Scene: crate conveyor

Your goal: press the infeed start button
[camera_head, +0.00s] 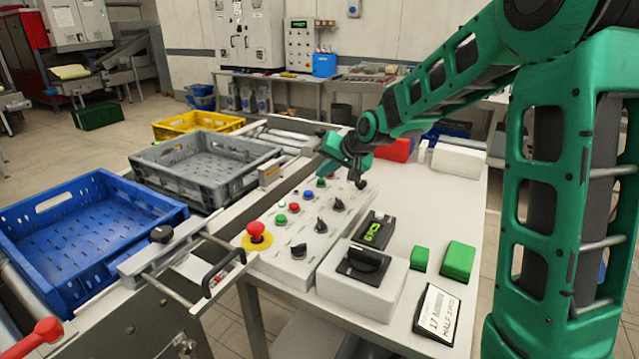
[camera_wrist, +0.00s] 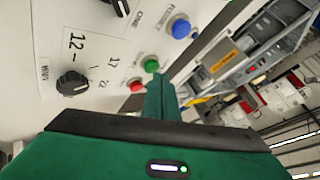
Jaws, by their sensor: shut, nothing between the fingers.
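The white control panel (camera_head: 270,262) carries a row of buttons: a green button (camera_head: 281,219), a red one (camera_head: 294,207), a blue one (camera_head: 308,195) and a far green one (camera_head: 321,183). Which is the infeed start button I cannot read. My gripper (camera_head: 326,172) is shut and empty, low over the far end of the panel. In the wrist view its fingers (camera_wrist: 160,82) point at a green button (camera_wrist: 151,64), with a red button (camera_wrist: 135,86) to its left and a blue one (camera_wrist: 180,27) above. I cannot tell whether the fingertips touch the green button.
A red mushroom button (camera_head: 257,230) on yellow stands at the near end. Black knobs (camera_head: 321,225) line the panel's right. A black rotary switch box (camera_head: 362,265) and green blocks (camera_head: 458,261) lie nearer. Blue (camera_head: 85,230), grey (camera_head: 205,165) and yellow (camera_head: 198,124) crates are left.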

